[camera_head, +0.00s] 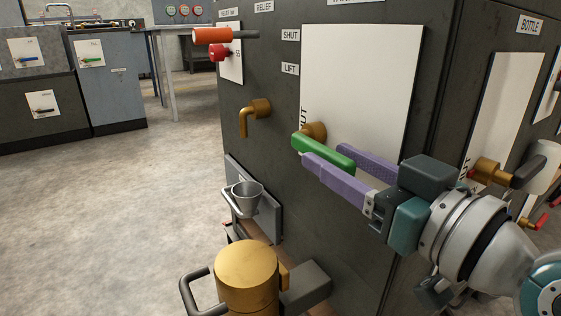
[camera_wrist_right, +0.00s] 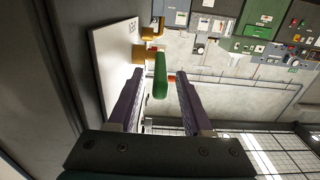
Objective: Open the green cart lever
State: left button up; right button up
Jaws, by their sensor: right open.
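A green lever (camera_head: 325,151) stands out from a brass hub (camera_head: 315,131) on a white plate (camera_head: 365,80) on the front of a dark cabinet. It lies roughly level. My right gripper (camera_head: 322,153) is open, with its two purple fingers on either side of the lever. In the right wrist view the green lever (camera_wrist_right: 160,76) lies between the fingertips, with visible gaps to both fingers. The brass hub also shows there (camera_wrist_right: 145,54). A word ending in "UT" is printed beside the hub. My left gripper is not in view.
A brass spout (camera_head: 251,118) and an orange handle (camera_head: 213,35) stick out left of the plate. A metal cup (camera_head: 246,196) and a brass cylinder (camera_head: 246,272) are below. Another small green lever (camera_head: 90,60) is on a far grey cabinet. Left floor is clear.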

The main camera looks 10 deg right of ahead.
jog(key=shift+x, duration=0.85)
grip_shut()
dwell(0.8)
